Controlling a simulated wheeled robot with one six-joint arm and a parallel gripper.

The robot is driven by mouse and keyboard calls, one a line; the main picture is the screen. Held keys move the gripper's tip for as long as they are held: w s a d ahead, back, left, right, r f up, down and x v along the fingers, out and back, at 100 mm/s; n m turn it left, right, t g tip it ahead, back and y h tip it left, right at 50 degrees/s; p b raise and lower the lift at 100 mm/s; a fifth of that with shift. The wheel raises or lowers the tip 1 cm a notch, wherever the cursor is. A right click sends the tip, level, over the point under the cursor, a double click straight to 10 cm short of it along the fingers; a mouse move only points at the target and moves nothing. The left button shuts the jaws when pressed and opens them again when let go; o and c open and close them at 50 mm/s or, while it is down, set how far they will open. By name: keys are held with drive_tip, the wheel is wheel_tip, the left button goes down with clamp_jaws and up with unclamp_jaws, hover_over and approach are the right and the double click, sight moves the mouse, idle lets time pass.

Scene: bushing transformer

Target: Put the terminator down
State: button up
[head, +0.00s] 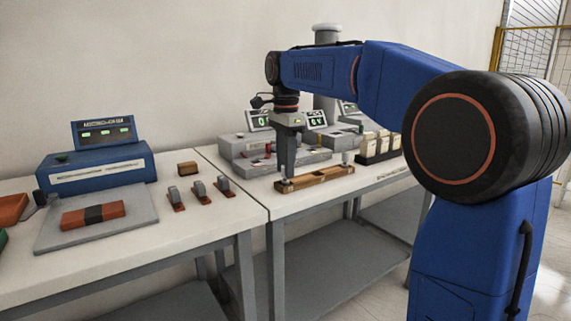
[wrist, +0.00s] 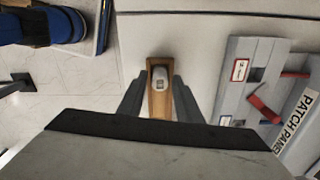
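A small grey terminator (wrist: 160,76) shows in the wrist view at the far end of a wooden tray (wrist: 158,106). My gripper (wrist: 160,86) has its two fingers apart on either side of the tray, with wood visible on both sides of the terminator. In the head view, my gripper (head: 286,168) points down over the left end of the tray (head: 320,178), and its fingers hide whatever stands there. A small light piece (head: 345,158) stands near the tray's right end. Whether the terminator fully rests on the tray is hard to tell.
Grey panel units (head: 255,152) stand behind the tray; a patch panel (wrist: 270,90) shows at the right of the wrist view. A rack of pale blocks (head: 378,145) is to the right. The left table holds a blue instrument (head: 95,165) and several small clips (head: 198,188).

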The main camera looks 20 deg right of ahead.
idle(0.3)
wheel_tip(320, 180, up, 12)
drive_tip(key=shift+r, duration=0.15)
idle(0.4)
drive_tip(key=s+d+f+n+t, duration=0.2)
drive_tip(key=s+f+n, duration=0.6)
drive_tip(key=s+f, duration=0.8)
drive_tip(key=s+d+f+n+t, duration=0.2)
drive_tip(key=s+d+f+n, duration=0.3)
drive_tip(key=s+f, duration=1.2)
drive_tip(key=f+n, duration=0.1)
drive_tip(key=n, duration=0.2)
drive_tip(key=shift+s+t, duration=0.2)
drive_tip(key=shift+t, duration=0.2)
